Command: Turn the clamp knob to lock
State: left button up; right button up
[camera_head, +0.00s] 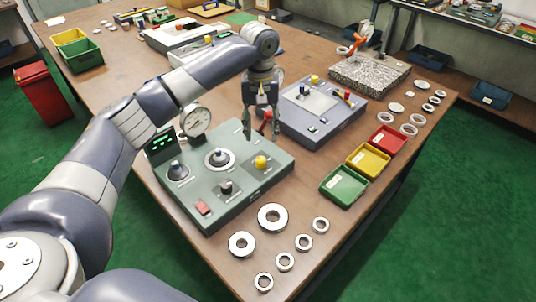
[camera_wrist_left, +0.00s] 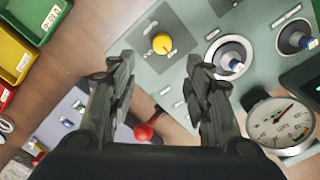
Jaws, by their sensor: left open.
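The green-grey control box (camera_head: 235,190) sits on the wooden table. A yellow knob (camera_head: 261,162) stands on its right part; it also shows in the wrist view (camera_wrist_left: 162,43), upper middle. A red ball-ended lever (camera_head: 266,116) shows just behind the gripper, and its red ball is in the wrist view (camera_wrist_left: 143,132) between the finger bases. I cannot tell from labels which one is the clamp knob. My left gripper (camera_head: 261,134) points down above the box's back right side, open and empty, apart from the yellow knob. My right gripper is not in view.
A dial gauge (camera_head: 196,121) stands at the box's back left. A blue-grey box (camera_head: 322,118) lies close behind the gripper. Green (camera_head: 344,186), yellow (camera_head: 368,161) and red (camera_head: 387,139) trays stand at the right. Several metal rings (camera_head: 272,217) lie at the front.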

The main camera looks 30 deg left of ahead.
aim_at(261, 159)
pick_arm(q)
jog(key=f, duration=0.1)
jog(key=s+f, duration=0.1)
jog(key=shift+s+f, duration=0.2)
jog(key=shift+f, duration=0.1)
notch_tip(261, 159, down, 3)
jog(key=shift+w+f+p, duration=0.15)
jog(key=shift+f+p, duration=0.05)
jog(key=shift+p, duration=0.25)
notch_tip(261, 159, down, 4)
jog(key=shift+w+f, duration=0.1)
jog(key=shift+c, duration=0.5)
grip_shut()
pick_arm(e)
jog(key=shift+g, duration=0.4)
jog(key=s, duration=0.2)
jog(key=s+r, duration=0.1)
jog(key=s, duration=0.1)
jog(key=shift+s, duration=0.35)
